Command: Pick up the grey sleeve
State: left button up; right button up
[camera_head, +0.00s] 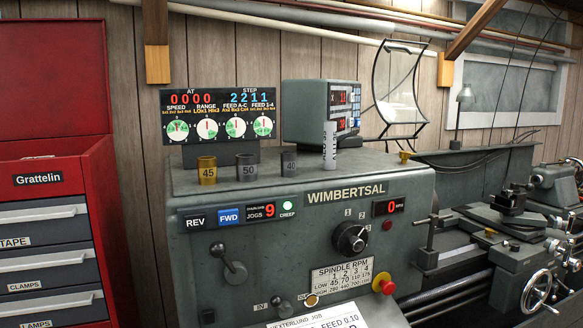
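Three short cylindrical sleeves stand upright in a row on top of the grey lathe headstock (385,179). The left one is a brass-coloured sleeve (208,170) marked 45. The middle one is a dark grey sleeve (247,168) marked 50. The right one is a grey sleeve (289,164) marked 40, close in colour to the machine behind it. I cannot tell from the colours alone which of the two greys is meant. A taller pale cylinder (329,146) with sideways lettering stands to their right. Neither of my grippers is in view.
A dial panel (218,100) stands behind the sleeves, and a grey readout box (305,112) is behind the pale cylinder. A clear curved shield (397,85) rises at the right. A red tool cabinet (108,210) stands at the left. A paper (335,318) lies at the bottom.

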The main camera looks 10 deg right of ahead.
aim_at(246, 163)
jog(key=u, duration=0.45)
jog(key=l+u, duration=0.15)
jog(key=u, duration=0.3)
jog(key=l+u, duration=0.1)
jog(key=u, duration=0.4)
jog(key=l+u, duration=0.1)
jog(key=u, duration=0.35)
jog(key=l+u, duration=0.1)
jog(key=u, duration=0.35)
jog(key=l+u, duration=0.1)
jog(key=u, duration=0.35)
jog(key=l+u, duration=0.1)
jog(key=u, duration=0.85)
jog(key=k+z, duration=0.25)
jog(key=k, duration=0.15)
jog(key=k+l+z, duration=0.25)
jog(key=k, duration=0.2)
jog(key=k+z, duration=0.15)
jog(key=z, duration=0.35)
jog(key=k+z, duration=0.15)
jog(key=z, duration=0.35)
jog(key=k+z, duration=0.15)
jog(key=z, duration=0.35)
jog(key=k+z, duration=0.15)
jog(key=z, duration=0.3)
jog(key=k+z, duration=0.2)
jog(key=z, duration=0.3)
